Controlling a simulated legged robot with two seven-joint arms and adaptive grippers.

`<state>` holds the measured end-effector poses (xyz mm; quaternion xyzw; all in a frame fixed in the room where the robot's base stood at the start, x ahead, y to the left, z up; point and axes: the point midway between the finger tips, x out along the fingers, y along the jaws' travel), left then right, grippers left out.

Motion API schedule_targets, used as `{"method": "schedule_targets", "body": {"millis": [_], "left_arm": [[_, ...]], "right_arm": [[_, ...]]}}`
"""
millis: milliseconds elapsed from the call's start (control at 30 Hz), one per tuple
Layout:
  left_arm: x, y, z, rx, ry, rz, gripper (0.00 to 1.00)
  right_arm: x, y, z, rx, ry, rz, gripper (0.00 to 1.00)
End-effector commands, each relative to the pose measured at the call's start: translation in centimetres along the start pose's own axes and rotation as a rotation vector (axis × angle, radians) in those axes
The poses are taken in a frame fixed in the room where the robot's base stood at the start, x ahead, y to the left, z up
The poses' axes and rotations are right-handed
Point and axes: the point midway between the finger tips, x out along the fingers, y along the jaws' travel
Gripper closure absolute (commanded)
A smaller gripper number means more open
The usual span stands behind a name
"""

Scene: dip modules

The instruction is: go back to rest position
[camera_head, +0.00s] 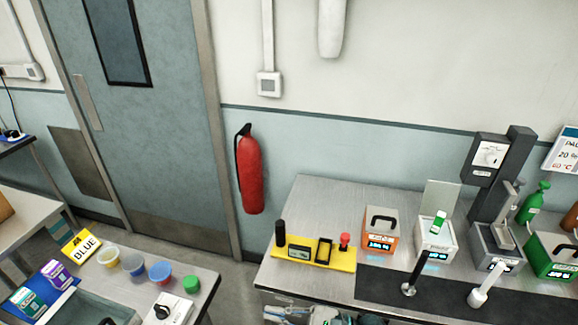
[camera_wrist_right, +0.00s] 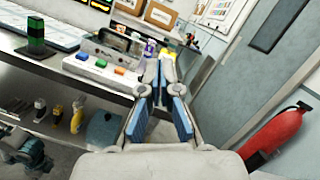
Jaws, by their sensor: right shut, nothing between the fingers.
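My right gripper (camera_wrist_right: 161,85) shows in the right wrist view, with blue pads on its two fingers. It is shut and empty, and its fingers point toward a bench with a small box bearing coloured buttons (camera_wrist_right: 101,66). In the head view I cannot clearly make it out; small pale and blue shapes at the bottom edge, below the right bench, are too unclear to name. My left gripper is not in view.
A steel bench (camera_head: 320,200) at right carries a yellow fixture (camera_head: 312,257), an orange-fronted box (camera_head: 380,230) and a dark stand (camera_head: 492,185). A bench at left holds several coloured tubs. A red extinguisher (camera_head: 250,172) hangs beside the door (camera_head: 150,130). Floor shows between the benches.

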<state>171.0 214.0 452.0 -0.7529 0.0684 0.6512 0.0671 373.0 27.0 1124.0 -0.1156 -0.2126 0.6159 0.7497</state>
Motion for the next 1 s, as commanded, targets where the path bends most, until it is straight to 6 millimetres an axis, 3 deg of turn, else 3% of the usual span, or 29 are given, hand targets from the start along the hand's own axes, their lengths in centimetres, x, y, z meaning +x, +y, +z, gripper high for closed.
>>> {"method": "schedule_targets", "body": {"millis": [67,133,200,267,367,500,567,600,800,1000], "left_arm": [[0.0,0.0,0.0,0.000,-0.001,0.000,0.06],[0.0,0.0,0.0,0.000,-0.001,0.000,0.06],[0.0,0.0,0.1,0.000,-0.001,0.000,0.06],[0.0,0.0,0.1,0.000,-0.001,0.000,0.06],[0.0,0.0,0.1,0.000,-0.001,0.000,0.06],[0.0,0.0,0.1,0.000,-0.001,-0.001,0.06],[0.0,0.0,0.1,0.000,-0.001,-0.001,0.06],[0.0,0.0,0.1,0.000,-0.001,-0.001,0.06],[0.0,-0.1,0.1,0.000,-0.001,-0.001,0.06],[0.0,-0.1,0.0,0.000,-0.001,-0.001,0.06]], "right_arm": [[-1.3,-3.2,2.0,0.408,-0.220,-0.249,1.00],[-4.4,-6.6,1.4,0.771,-0.404,-0.480,1.00],[-8.7,-9.1,-1.6,1.122,-0.582,-0.721,1.00],[-12.4,-9.7,-5.1,1.374,-0.713,-0.913,1.00],[-18.1,-8.0,-11.1,1.709,-0.902,-1.212,1.00],[-24.4,-1.4,-18.5,2.055,-1.137,-1.635,1.00],[-26.4,2.2,-20.8,2.157,-1.225,-1.814,1.00],[-27.5,4.5,-21.9,-2.132,1.235,1.859,1.00],[-30.7,14.8,-24.4,-1.670,1.058,1.731,1.00],[-32.1,23.3,-24.1,-1.322,0.926,1.639,1.00]]}}
